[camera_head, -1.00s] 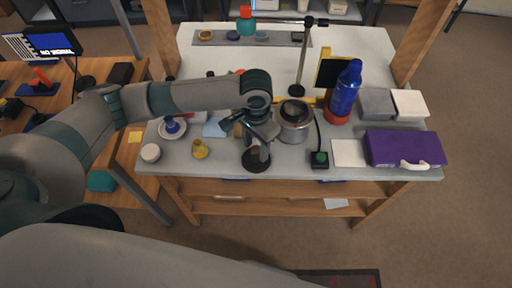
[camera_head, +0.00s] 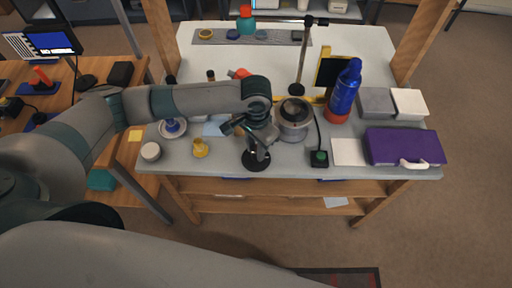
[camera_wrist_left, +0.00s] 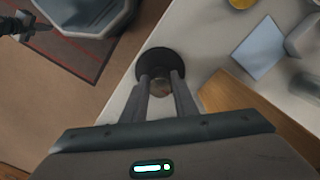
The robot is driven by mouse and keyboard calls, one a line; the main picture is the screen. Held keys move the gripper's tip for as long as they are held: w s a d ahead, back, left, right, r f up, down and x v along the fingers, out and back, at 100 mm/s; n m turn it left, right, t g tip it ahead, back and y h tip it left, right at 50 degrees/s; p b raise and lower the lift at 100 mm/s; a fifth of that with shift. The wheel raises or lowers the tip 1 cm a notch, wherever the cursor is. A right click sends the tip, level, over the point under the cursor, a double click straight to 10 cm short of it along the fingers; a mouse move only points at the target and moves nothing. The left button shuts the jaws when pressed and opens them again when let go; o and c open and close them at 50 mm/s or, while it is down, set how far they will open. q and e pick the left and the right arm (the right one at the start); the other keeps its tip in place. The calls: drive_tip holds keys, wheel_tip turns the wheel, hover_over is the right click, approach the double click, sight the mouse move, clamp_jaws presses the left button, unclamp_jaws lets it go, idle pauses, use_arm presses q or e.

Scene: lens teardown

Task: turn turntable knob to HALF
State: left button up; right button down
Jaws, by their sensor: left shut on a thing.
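My left arm reaches in from the left over the pale table. My left gripper (camera_head: 261,150) points down at a small round black base (camera_head: 256,161) near the table's front edge. In the left wrist view, both fingers (camera_wrist_left: 161,98) are close together around a small round greyish-brown top (camera_wrist_left: 160,86), which I take to be the turntable knob. The black base (camera_wrist_left: 157,62) shows behind it. The fingers hide its sides, and I cannot read any HALF mark or pointer.
A silver cylinder with a dark top (camera_head: 295,118) stands just right of my gripper. A green-button box (camera_head: 319,158), a blue bottle (camera_head: 345,92) and a purple case (camera_head: 403,147) are farther right. A yellow piece (camera_head: 200,148) and a white jar (camera_head: 150,152) stand to the left.

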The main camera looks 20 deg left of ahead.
use_arm(q)
drive_tip(key=shift+r+m+p, duration=0.2)
drive_tip(key=shift+m+p, duration=0.3)
drive_tip(key=m+p, duration=0.2)
drive_tip(key=shift+r+m+p, duration=0.1)
drive_tip(key=shift+m+p, duration=0.2)
drive_tip(key=shift+p, duration=0.1)
drive_tip(key=m+p, duration=0.2)
drive_tip(key=shift+m, duration=0.3)
drive_tip(key=m+p, duration=0.1)
drive_tip(key=m, duration=0.1)
drive_tip(key=shift+w+m, duration=0.1)
drive_tip(key=shift+m, duration=0.3)
drive_tip(key=m+p, duration=0.2)
drive_tip(key=m, duration=0.2)
drive_tip(key=shift+m, duration=0.3)
drive_tip(key=m, duration=0.3)
drive_tip(key=shift+p, duration=0.35)
drive_tip(key=shift+f+m, duration=0.2)
drive_tip(key=shift+m, duration=0.4)
